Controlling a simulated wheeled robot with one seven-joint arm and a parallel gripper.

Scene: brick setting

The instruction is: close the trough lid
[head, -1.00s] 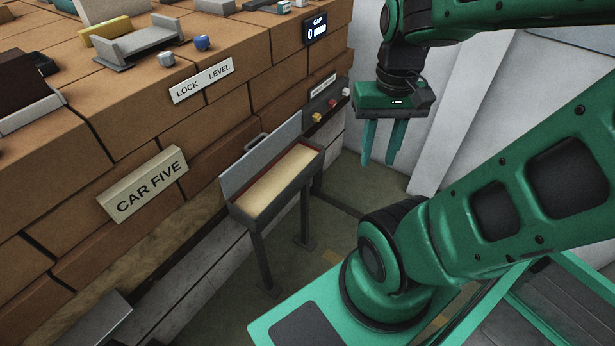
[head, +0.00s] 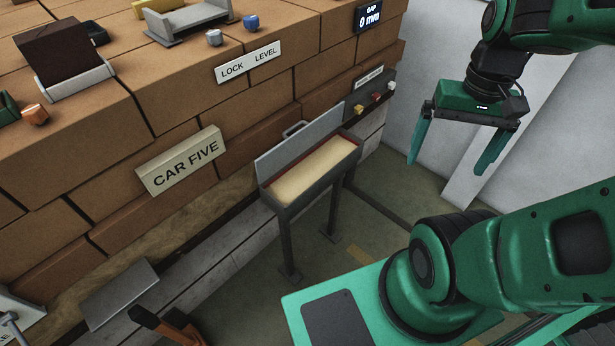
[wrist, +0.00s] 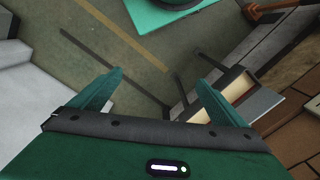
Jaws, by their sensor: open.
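The trough (head: 312,178) is a dark grey box on legs, with a pale fill inside, standing against the brick stack. Its grey lid (head: 303,136) is raised and leans back on the brick side, with a handle (head: 294,128) at its top edge. My gripper (head: 447,164) is open and empty, above and to the right of the trough, apart from it. In the wrist view, the trough (wrist: 236,88) shows beyond the right finger, partly hidden by it, with the lid (wrist: 258,106) at its right side.
The brick stack (head: 170,105) fills the left, with a CAR FIVE sign (head: 182,160). A small panel with buttons (head: 372,97) sits right of the lid. A white wall (head: 425,105) stands behind my gripper. Floor beside the trough is clear.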

